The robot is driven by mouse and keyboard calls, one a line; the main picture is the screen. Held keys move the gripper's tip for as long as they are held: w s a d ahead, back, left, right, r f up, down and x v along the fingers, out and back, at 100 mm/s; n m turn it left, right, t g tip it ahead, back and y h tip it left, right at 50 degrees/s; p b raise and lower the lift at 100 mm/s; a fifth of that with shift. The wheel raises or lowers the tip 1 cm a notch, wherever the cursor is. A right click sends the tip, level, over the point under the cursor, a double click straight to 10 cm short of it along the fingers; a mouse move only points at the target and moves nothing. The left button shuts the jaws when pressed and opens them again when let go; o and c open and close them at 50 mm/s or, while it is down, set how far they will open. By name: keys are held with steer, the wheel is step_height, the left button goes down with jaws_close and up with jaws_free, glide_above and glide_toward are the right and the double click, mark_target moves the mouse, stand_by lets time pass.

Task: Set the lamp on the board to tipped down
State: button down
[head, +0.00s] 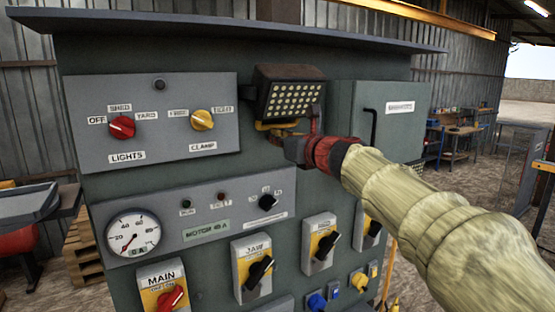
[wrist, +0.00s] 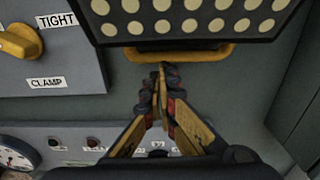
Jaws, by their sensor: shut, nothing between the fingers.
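The lamp (head: 291,98) is a dark box with a grid of pale round lights on its face, mounted high on the grey-green board (head: 185,168). Its face looks outward in the head view. A yellow bar shows along its lower edge, clearer in the wrist view (wrist: 180,54). The lamp's face (wrist: 195,16) fills the top of the wrist view. My gripper (wrist: 160,72) is shut and empty, its fingertips just below the yellow bar. I cannot tell whether they touch it. In the head view my gripper (head: 290,135) is partly hidden by my arm.
Left of the lamp is a panel with a red lights knob (head: 122,127) and a yellow clamp knob (head: 202,120). Right of it is a grey box (head: 385,130) with a black handle. A gauge (head: 133,236) and several switches sit below.

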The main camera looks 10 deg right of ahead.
steer(key=shift+w+a+r+t+b, duration=0.2)
steer(key=shift+w+t+b, duration=0.4)
steer(key=shift+b, duration=1.35)
steer(key=shift+w+a+r+b, duration=0.2)
steer(key=shift+w+r+b, duration=0.1)
steer(key=shift+w+b, duration=0.25)
steer(key=shift+w, duration=0.15)
